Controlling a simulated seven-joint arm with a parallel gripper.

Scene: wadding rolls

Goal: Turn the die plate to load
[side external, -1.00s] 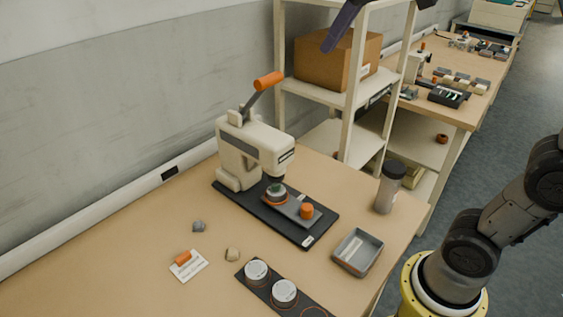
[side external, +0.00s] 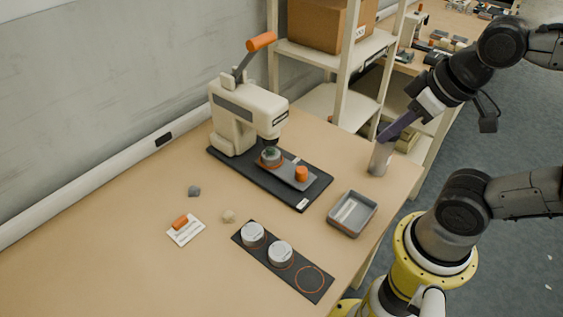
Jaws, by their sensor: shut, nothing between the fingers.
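The press (side external: 240,112) is cream, with a raised lever ending in an orange handle (side external: 261,41). It stands on a black base (side external: 310,196) on the table. The grey die plate (side external: 287,171) lies on this base, with an orange knob (side external: 302,174) at its right end. A round die with an orange ring and something green in it (side external: 271,157) sits at its left end, under the press head. My gripper (side external: 384,137) is shut and empty, its purple fingers pointing down-left, well right of the plate and above the table's right side.
A grey cylinder (side external: 379,160) stands under my fingertips, its top hidden; contact is unclear. A grey tray (side external: 335,224) lies in front. A black strip (side external: 309,277) holds two white-topped tins (side external: 253,233). Two small lumps and an orange-tabbed card (side external: 184,230) lie left. Shelving (side external: 328,110) stands behind.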

